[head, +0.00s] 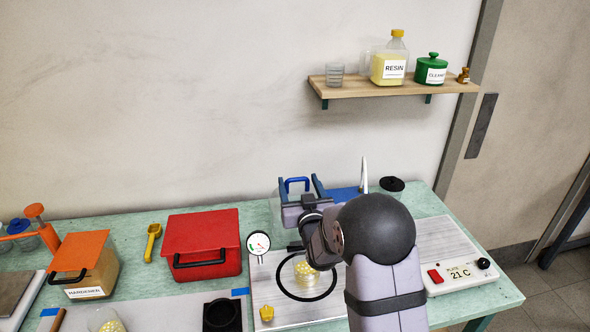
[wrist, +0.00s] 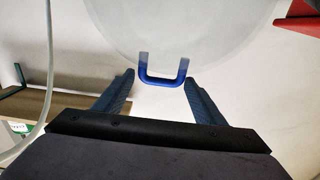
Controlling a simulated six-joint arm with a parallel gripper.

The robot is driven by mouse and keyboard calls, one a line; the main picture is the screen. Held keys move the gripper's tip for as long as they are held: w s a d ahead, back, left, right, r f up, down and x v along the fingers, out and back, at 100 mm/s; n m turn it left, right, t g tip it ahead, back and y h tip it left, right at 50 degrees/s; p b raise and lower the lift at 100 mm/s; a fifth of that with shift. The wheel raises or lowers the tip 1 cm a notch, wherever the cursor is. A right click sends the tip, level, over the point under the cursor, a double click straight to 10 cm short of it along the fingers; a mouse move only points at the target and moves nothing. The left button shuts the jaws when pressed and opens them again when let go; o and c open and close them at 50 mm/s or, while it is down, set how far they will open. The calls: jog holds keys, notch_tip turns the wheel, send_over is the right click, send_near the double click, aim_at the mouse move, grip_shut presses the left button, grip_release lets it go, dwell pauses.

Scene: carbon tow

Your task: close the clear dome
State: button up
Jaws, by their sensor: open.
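The clear dome (head: 274,204) stands raised and tilted up at the back of a metal plate (head: 262,292), mostly hidden behind my arm. A black ring (head: 284,290) lies on the plate around a yellow-dotted piece (head: 306,269). The dome's blue handle (head: 297,180) shows between the fingers of my gripper (head: 299,184). In the wrist view the dome (wrist: 170,28) fills the top, and the handle (wrist: 162,81) lies between the fingertips of my gripper (wrist: 159,77). Gaps show on both sides, so the fingers are open and not clamped on it.
A dial gauge (head: 258,243) stands left of the ring, with a small yellow piece (head: 266,312) in front. A red box (head: 203,244) is further left. A hot plate (head: 455,262) and a black-lidded jar (head: 391,186) are at right. A shelf (head: 393,90) hangs above.

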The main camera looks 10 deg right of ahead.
jog(key=shift+w+p, duration=0.85)
jog(key=shift+w, duration=2.15)
jog(key=c, duration=1.2)
jog(key=shift+c, duration=0.2)
jog(key=shift+s+b, duration=0.15)
jog(key=shift+b, duration=0.2)
